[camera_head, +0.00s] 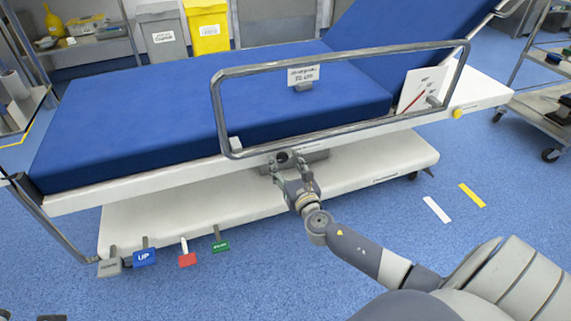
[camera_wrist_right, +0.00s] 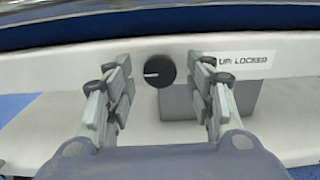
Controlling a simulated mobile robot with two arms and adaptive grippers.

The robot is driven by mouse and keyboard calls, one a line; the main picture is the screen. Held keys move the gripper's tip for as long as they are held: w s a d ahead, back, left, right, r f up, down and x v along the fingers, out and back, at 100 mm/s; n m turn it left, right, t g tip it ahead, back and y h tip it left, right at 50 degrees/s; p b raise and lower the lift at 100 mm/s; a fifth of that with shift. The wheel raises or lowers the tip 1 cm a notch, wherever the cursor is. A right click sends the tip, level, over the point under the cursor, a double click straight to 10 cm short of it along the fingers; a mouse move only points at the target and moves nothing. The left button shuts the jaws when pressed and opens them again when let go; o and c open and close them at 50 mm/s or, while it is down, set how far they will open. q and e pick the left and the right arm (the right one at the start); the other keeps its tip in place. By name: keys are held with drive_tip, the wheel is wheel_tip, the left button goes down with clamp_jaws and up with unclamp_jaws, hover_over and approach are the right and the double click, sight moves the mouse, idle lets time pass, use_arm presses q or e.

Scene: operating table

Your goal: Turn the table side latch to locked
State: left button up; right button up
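The side latch is a round black knob (camera_wrist_right: 159,71) on the white side of the table; in the right wrist view its white mark points left. A label (camera_wrist_right: 243,60) reading "UP: LOCKED" is to the right of the knob. The knob also shows in the head view (camera_head: 283,157), below the side rail. My right gripper (camera_head: 290,168) is open, its two fingers (camera_wrist_right: 160,78) apart on either side of the knob. I cannot tell how far the fingertips are from the side face. My left gripper is not in view.
A metal side rail (camera_head: 345,60) stands above the latch along the blue mattress (camera_head: 200,100). Several coloured pedals, one a blue "UP" pedal (camera_head: 145,257), are at the lower left. A shelf cart (camera_head: 545,105) stands at the right. The floor in front is mostly clear.

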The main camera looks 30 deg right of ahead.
drive_tip(key=c, duration=0.8)
drive_tip(key=shift+c, duration=0.2)
